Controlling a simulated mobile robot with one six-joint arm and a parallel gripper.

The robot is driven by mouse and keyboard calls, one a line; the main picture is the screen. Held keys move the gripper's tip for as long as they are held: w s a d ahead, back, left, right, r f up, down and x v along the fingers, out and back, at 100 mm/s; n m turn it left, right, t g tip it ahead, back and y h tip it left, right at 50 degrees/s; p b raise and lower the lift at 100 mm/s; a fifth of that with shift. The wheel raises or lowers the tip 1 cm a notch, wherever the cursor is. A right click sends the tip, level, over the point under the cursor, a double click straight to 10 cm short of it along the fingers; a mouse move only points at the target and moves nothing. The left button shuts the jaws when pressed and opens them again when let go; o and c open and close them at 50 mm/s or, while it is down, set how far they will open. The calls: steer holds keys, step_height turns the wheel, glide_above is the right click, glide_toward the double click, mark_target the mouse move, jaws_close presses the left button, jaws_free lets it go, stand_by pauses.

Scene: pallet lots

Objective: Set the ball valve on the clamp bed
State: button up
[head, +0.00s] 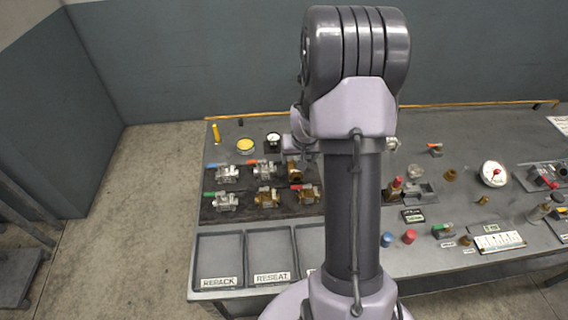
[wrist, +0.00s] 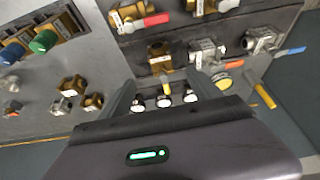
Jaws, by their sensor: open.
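Several ball valves lie in two rows on a dark mat (head: 250,212) left of my arm in the head view. In the wrist view, a brass valve with a yellow handle (wrist: 160,57) lies just beyond my gripper (wrist: 165,98). A silver valve with an orange handle (wrist: 207,52) and one with a blue handle (wrist: 263,41) lie to its right. A red-handled valve (wrist: 138,20) is farther up. My gripper is open, with no valve held between its fingers. My arm hides it in the head view. I cannot surely tell which fixture is the clamp bed.
Trays marked REPACK (head: 218,282) and RESEAT (head: 271,278) stand at the bench's front edge. A grey fixture (head: 420,190) sits right of my arm. A large gauge (head: 492,173) is at right.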

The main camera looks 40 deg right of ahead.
steer(key=x, duration=0.3)
steer(key=b+x, duration=0.1)
steer(key=x, duration=0.3)
steer(key=b+x, duration=0.1)
steer(key=x, duration=0.3)
steer(key=shift+w+d+f, duration=0.1)
steer(key=shift+w, duration=0.25)
steer(key=shift+s, duration=0.1)
steer(key=shift+c, duration=0.4)
jaws_close()
